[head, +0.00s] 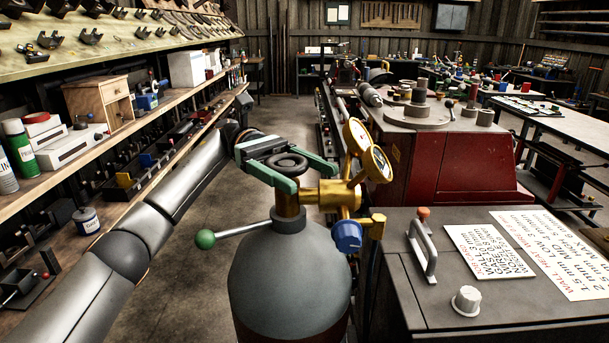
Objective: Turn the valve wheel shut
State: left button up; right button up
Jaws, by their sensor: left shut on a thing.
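The valve wheel (288,161), a small black ring, sits on top of the gas cylinder's brass valve (318,193). The grey, dome-topped cylinder (290,265) stands upright in the middle foreground. My left gripper (312,177) reaches in from the left at the height of the wheel, its green fingers on either side of it. It is shut on the valve wheel; the exact contact at the fingertips is hard to see. My right gripper is not in view.
Two brass gauges (368,152) and a blue knob (347,236) are close right of the gripper. A lever with a green ball (206,239) sticks out left. A grey cabinet (450,300) with a handle stands right. Shelves (130,140) line the left; the floor (190,260) between is clear.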

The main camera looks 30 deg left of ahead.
pick_arm(q)
jog(key=shift+s+m+g+y, duration=0.15)
jog(key=shift+m+g+y, duration=0.25)
jog(key=shift+m+g, duration=0.3)
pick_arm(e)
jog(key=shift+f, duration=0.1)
pick_arm(q)
jog(key=o, duration=1.2)
jog(key=shift+c, duration=0.2)
jog(key=shift+r, duration=0.3)
jog(key=s+d+r+b, duration=0.2)
jog(key=s+d+r, duration=0.1)
jog(key=s+r, duration=0.3)
jog(key=s+d+r+b, duration=0.2)
jog(key=s+r, duration=0.4)
jog(key=shift+s+d+r, duration=0.25)
jog(key=shift+s+d, duration=0.15)
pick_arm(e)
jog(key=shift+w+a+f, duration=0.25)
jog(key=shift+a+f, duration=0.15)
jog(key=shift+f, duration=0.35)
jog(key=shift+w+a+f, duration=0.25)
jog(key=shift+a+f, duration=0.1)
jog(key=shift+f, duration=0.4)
